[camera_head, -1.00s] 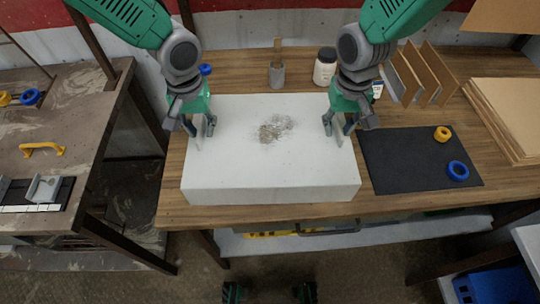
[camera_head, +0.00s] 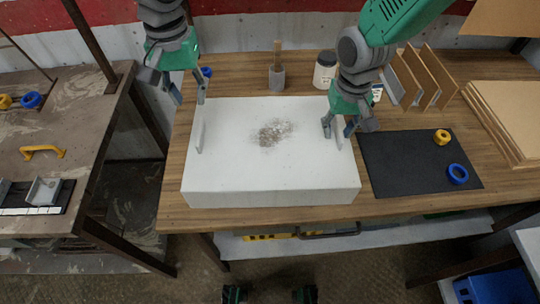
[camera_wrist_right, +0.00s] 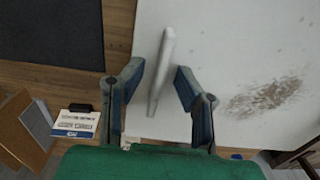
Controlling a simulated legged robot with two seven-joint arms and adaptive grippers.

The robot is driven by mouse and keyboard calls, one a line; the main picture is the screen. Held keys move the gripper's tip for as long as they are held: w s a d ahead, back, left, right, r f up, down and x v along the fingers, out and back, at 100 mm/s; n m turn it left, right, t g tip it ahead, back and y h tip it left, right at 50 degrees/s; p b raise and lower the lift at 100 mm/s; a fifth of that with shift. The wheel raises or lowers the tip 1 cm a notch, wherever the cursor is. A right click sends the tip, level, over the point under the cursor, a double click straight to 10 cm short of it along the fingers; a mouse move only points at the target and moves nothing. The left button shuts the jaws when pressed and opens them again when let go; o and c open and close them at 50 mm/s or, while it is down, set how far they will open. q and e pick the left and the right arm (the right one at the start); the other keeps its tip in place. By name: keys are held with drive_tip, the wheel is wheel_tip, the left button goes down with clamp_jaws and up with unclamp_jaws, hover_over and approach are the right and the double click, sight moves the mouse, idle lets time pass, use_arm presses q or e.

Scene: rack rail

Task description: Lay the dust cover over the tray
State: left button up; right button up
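The white dust cover (camera_head: 240,165) is a boxy lid with a grey-brown dusty patch on top, lying flat on the wooden table. A tray is not visible; I cannot tell what is under the cover. Its left handle (camera_head: 200,137) stands free. My left gripper (camera_head: 189,96) is open and empty, above the cover's back left corner. My right gripper (camera_head: 338,131) is open at the cover's right handle. In the right wrist view, the two fingers (camera_wrist_right: 155,90) stand either side of the right handle (camera_wrist_right: 163,65), with gaps between.
A black mat (camera_head: 400,160) with a yellow ring (camera_head: 442,137) and a blue ring (camera_head: 458,173) lies to the right. A brush (camera_head: 277,75) and a white jar (camera_head: 325,69) stand behind the cover. Upright boards (camera_head: 420,75) stand at the back right.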

drive_tip(key=shift+w+r, duration=0.1)
drive_tip(key=shift+r, duration=0.2)
use_arm(q)
drive_tip(key=shift+r, duration=0.4)
use_arm(e)
wheel_tip(320, 180, up, 11)
drive_tip(key=shift+r, duration=0.15)
